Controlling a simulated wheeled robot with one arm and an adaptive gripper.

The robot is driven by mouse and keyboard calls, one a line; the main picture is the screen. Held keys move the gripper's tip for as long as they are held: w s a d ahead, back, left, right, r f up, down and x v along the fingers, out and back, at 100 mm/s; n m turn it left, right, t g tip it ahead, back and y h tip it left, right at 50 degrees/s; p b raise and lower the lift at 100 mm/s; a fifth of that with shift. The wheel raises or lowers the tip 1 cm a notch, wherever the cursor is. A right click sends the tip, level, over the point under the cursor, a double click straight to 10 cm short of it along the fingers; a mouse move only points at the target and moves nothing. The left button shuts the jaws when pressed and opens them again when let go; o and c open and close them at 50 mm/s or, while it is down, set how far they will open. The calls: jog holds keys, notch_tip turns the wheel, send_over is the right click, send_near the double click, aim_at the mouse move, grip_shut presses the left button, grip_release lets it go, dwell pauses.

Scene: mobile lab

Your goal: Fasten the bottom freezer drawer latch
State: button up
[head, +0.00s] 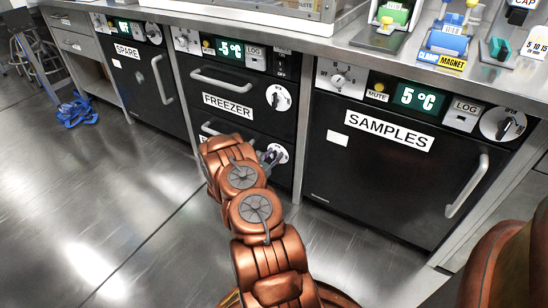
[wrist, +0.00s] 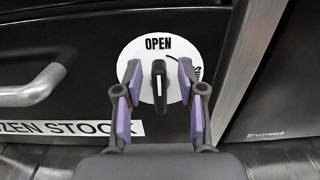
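The bottom freezer drawer (wrist: 70,90) has a black front, a metal handle (wrist: 32,88) and a label partly cut off, reading "ZEN STOCK". It looks shut. Its latch is a black knob (wrist: 159,86) on a white round dial (wrist: 140,50). The dial reads "OPEN" at the top and has a partly hidden word at the right. The knob stands upright, its white mark towards "OPEN". My gripper (wrist: 160,74) is open, its purple-padded fingers on either side of the knob with gaps showing. In the head view my gripper (head: 268,158) is at the lower dial, mostly hidden by my arm.
The upper freezer drawer (head: 230,98) has its own handle and latch dial (head: 278,97) just above. The samples fridge (head: 390,170) stands to the right, behind a metal post (wrist: 252,60). The spare unit (head: 150,85) is at the left. Open floor (head: 90,200) lies left.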

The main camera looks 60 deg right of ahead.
jog(key=shift+d, duration=0.25)
grip_shut()
